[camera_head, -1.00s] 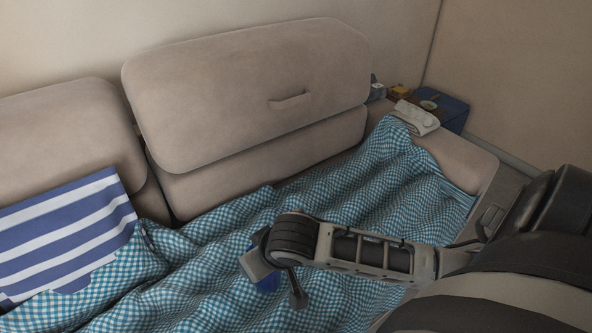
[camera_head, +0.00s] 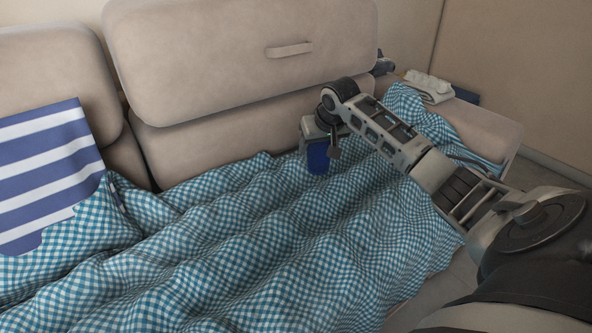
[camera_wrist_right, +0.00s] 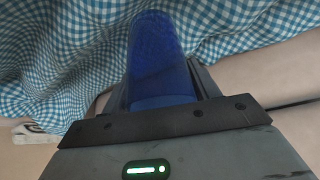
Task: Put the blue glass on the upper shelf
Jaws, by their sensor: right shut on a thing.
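The blue glass (camera_head: 318,158) is in my right gripper (camera_head: 319,146), over the checked blanket near the sofa's backrest. In the right wrist view the blue glass (camera_wrist_right: 160,60) stands out from between the fingers of the right gripper (camera_wrist_right: 160,98), which is shut on it. Whether the glass touches the blanket is hard to tell. My left gripper is not in view. No upper shelf can be made out in these frames.
A blue-and-white checked blanket (camera_head: 230,230) covers the sofa seat. A striped cloth (camera_head: 45,170) lies at the left. Beige back cushions (camera_head: 230,60) rise behind. A pale controller-like object (camera_head: 428,84) rests on the right armrest, with a dark blue surface (camera_head: 467,96) beyond.

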